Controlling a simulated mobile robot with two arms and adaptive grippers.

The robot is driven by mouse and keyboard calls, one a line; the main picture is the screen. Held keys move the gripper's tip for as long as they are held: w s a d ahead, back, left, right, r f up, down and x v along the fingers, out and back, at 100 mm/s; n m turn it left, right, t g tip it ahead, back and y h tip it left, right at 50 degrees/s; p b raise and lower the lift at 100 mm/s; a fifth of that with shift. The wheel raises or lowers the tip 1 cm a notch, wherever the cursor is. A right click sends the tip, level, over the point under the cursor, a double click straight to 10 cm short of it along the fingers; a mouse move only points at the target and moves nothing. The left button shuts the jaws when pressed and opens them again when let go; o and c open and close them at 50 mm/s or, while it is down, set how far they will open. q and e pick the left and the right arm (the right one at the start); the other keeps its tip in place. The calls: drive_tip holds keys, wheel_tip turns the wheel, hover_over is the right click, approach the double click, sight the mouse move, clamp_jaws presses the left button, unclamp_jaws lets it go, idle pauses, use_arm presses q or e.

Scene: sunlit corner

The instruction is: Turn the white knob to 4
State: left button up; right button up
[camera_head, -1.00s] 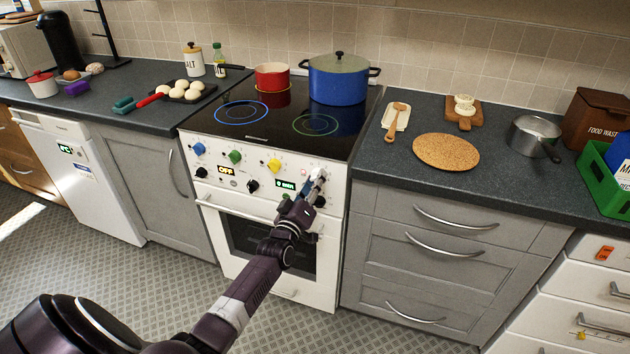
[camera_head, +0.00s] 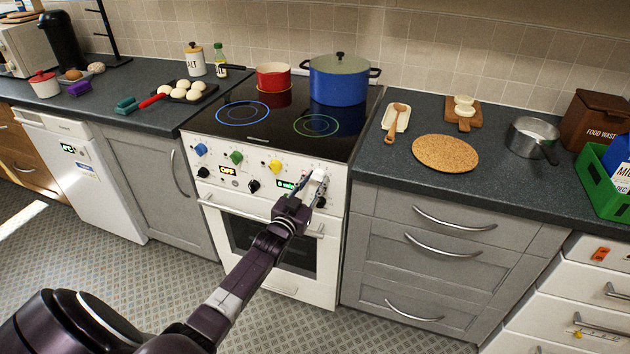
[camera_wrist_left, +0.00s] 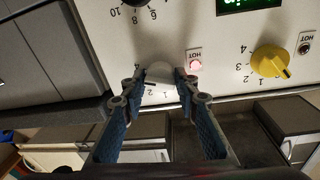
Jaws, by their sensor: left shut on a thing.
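The white knob (camera_wrist_left: 160,72) is on the stove's front panel, between the fingertips of my left gripper (camera_wrist_left: 158,88) in the left wrist view. The gripper is shut on it. Digits show around the knob, partly covered by the fingers; I cannot tell which one it points to. My right gripper is not in view.
A yellow knob (camera_wrist_left: 270,62), blue knob (camera_head: 201,149) and green knob (camera_head: 236,157) share the panel. A lit red HOT lamp (camera_wrist_left: 195,62) is beside the white knob. A blue pot (camera_head: 338,82) and red pan (camera_head: 273,76) stand on the cooktop.

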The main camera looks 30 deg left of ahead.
use_arm(q)
drive_tip(key=shift+f+m, duration=0.15)
drive_tip(key=shift+m, duration=0.85)
drive_tip(key=o, duration=1.1)
drive_tip(key=shift+a, duration=0.1)
drive_tip(key=shift+s, duration=0.1)
drive_tip(key=s, duration=0.4)
drive_tip(key=s+d, duration=0.1)
drive_tip(key=s, duration=0.6)
drive_tip(key=shift+s+d, duration=0.4)
drive_tip(key=shift+f, duration=0.1)
